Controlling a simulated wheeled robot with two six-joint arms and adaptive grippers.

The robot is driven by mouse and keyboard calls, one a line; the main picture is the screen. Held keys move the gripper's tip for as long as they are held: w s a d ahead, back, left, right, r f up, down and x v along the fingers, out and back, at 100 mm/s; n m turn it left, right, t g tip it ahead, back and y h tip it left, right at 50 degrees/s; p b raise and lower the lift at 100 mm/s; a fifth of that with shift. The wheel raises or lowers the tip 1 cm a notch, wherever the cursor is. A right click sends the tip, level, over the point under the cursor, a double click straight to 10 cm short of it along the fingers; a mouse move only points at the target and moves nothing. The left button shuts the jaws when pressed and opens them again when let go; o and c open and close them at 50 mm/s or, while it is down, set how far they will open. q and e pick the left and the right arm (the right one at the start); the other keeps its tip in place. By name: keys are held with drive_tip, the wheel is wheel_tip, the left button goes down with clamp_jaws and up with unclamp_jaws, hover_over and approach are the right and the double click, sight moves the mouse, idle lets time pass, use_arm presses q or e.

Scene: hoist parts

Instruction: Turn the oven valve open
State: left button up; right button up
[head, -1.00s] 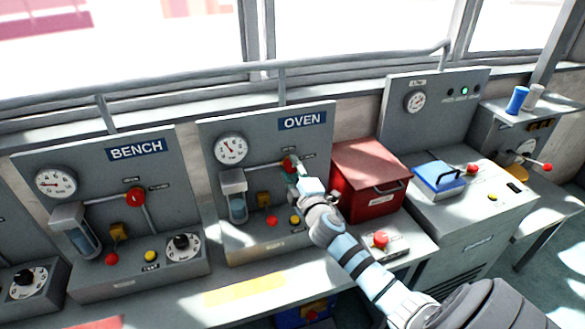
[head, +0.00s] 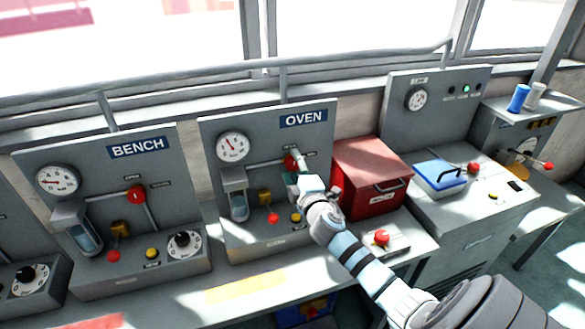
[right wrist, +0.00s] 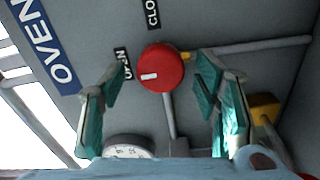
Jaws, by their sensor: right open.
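The oven valve is a round red knob (right wrist: 162,66) with a white mark, on the grey panel under the blue OVEN sign (head: 303,119). In the right wrist view the mark lies on the knob's left side, towards the "OPEN" label (right wrist: 122,63). The other label (right wrist: 153,12), partly cut off, is above the knob. My right gripper (right wrist: 160,82) is open, with its green-padded fingers either side of the knob and visible gaps between. In the head view my right gripper (head: 297,174) partly covers the knob (head: 291,161). My left gripper is not in view.
A pressure gauge (head: 233,147) and a sight glass (head: 237,196) are left of the valve. A red box (head: 370,175) stands close on the right. The BENCH panel (head: 95,185) with a similar red valve (head: 136,194) is on the left. A rail (head: 220,68) runs above.

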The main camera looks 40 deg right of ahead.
drive_tip(key=v, duration=1.2)
